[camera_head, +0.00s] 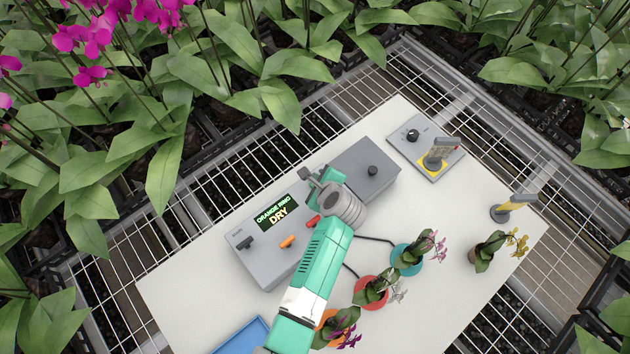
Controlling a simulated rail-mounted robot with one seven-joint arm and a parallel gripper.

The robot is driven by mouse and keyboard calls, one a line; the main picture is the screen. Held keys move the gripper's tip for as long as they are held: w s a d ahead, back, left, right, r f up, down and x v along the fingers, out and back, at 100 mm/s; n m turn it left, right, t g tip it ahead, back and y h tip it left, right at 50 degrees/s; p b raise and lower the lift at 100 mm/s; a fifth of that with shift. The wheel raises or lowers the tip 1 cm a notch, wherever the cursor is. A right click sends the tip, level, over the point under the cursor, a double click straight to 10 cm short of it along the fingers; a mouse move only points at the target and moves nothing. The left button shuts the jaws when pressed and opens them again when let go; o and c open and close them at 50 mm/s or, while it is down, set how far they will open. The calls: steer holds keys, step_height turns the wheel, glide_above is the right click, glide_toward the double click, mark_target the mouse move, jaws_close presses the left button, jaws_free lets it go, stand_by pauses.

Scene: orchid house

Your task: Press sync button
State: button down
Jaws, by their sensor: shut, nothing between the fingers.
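A grey console (262,262) stands on the white table. Its display (278,212) reads "ORANGE RING DRY". Black, orange (287,241) and red (313,221) controls sit along its front. A darker grey box (385,184) at its right end carries a round black knob or button (373,170). No sync label is readable, so I cannot tell which part is the sync button. My gripper (322,178) is shut and empty, over the console between the display and the black knob. My arm and gripper hide part of the console; contact cannot be judged.
Potted orchids stand in teal (402,262), red (360,291) and orange rings right of my arm; another plant (487,250) stands further right. A dial unit (413,152) with a yellow-marked probe is at upper right, a second probe (501,212) below. A blue tray (243,338) lies front left.

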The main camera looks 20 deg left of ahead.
steer(key=shift+f, duration=0.1)
stand_by(0.3)
steer(key=shift+f, duration=0.35)
steer(key=shift+f+b, duration=0.35)
steer(key=shift+f, duration=0.05)
stand_by(0.5)
steer(key=shift+r+p, duration=0.85)
steer(key=shift+p, duration=0.1)
step_height(320, 180, up, 5)
steer(key=p, duration=0.5)
steer(key=shift+r, duration=0.1)
